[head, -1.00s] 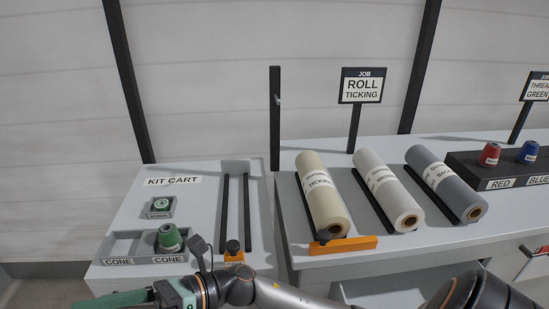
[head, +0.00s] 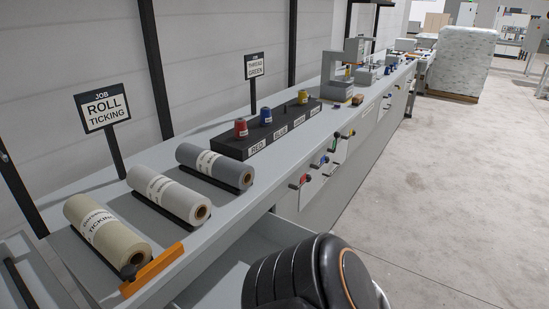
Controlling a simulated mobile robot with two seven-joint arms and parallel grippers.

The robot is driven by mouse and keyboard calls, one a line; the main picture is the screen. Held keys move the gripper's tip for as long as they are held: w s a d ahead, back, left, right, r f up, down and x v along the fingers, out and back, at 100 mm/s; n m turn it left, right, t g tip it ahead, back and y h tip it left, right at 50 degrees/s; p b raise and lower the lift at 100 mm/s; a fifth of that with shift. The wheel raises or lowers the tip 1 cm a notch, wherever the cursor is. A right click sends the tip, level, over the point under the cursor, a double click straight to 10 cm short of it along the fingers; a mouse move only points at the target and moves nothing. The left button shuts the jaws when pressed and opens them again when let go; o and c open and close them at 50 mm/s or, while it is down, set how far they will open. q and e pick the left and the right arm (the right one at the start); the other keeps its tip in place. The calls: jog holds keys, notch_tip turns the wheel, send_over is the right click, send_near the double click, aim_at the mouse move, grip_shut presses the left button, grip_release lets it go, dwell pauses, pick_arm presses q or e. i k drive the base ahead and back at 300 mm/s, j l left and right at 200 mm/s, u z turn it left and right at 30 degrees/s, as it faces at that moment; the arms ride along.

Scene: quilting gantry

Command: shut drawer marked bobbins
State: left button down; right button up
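No drawer label that reads bobbins can be made out. A pale, open drawer-like shape (head: 215,279) juts out below the bench's front edge at the bottom centre. Its front is hidden behind a black, rounded part of my arm, and I cannot tell if it is the bobbins drawer. Neither of my grippers shows in the head view.
The long bench (head: 222,198) carries a ticking roll (head: 105,232), a white roll (head: 170,195) and a grey roll (head: 215,167). A black thread rack (head: 265,137) holds red, blue and yellow cones. Coloured handles (head: 325,160) line the bench front. Grey floor at right is open.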

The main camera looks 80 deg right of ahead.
aim_at(220, 286)
jog(key=j+z, duration=0.1)
jog(key=z, duration=0.35)
jog(key=i+j+z, duration=0.1)
jog(key=z, duration=0.35)
jog(key=j+z, duration=0.2)
jog(key=z, duration=0.3)
jog(key=j+z, duration=0.1)
jog(key=z, duration=0.35)
jog(key=i+j+z, duration=0.1)
jog(key=z, duration=0.35)
jog(key=j+z, duration=0.15)
jog(key=z, duration=0.3)
jog(key=j+z, duration=0.1)
jog(key=z, duration=0.35)
jog(key=i+j+u, duration=0.1)
jog(key=u, duration=0.45)
